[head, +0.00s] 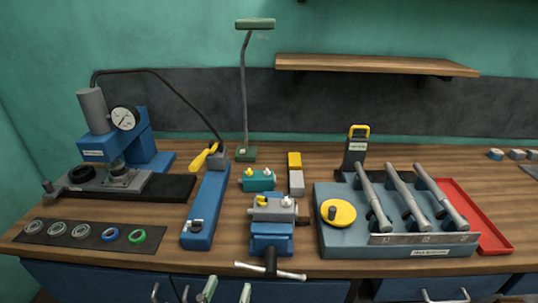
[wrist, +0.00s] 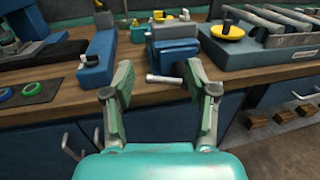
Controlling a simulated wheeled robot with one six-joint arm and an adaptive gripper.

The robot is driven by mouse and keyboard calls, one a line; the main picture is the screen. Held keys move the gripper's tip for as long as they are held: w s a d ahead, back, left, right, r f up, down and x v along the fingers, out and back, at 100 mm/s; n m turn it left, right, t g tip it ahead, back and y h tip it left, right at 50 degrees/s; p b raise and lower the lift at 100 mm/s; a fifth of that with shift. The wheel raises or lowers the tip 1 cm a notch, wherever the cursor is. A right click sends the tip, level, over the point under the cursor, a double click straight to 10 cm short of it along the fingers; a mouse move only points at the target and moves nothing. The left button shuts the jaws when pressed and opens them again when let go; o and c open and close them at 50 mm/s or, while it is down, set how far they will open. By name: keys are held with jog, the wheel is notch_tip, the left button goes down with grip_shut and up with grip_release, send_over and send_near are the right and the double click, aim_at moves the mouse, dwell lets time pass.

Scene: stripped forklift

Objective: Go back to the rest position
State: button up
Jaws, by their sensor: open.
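My gripper (wrist: 158,92) is open and empty in the wrist view, with its two green finger pads spread apart. It is in front of the bench edge, near the blue vise (wrist: 172,50) and its pale handle bar. In the head view only the tips of my gripper (head: 226,291) show at the bottom edge, left of the vise handle. The blue vise (head: 271,240) stands at the bench front with a grey part with a yellow knob (head: 273,209) at its jaws. Nothing is between my fingers.
The wooden bench (head: 130,209) carries a blue press (head: 145,140), a mat with several rings (head: 85,233), a blue hand pump (head: 206,205), a teal valve block (head: 258,180), a grey fixture with several cylinders (head: 340,245) and a red tray (head: 492,235). Drawers with handles (wrist: 72,145) lie below the edge.

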jog(key=s+d+f+m+g+y, duration=0.15)
jog(key=d+f+m+y, duration=0.25)
jog(key=d+f, duration=0.75)
jog(key=s+d+f+m+g+y, duration=0.2)
jog(key=s+d+f+m, duration=0.35)
jog(key=s+f, duration=0.2)
jog(key=s+d+r+m+h, duration=0.1)
jog(key=s+d+m, duration=0.3)
jog(key=s+m, duration=0.6)
jog(key=s+d+r+m+h, duration=0.1)
jog(key=s+d+r+m, duration=0.2)
jog(key=s+m, duration=0.7)
jog(key=d+m, duration=0.2)
jog(key=m, duration=0.2)
jog(key=shift+r+t, duration=0.15)
jog(key=shift+t, duration=0.2)
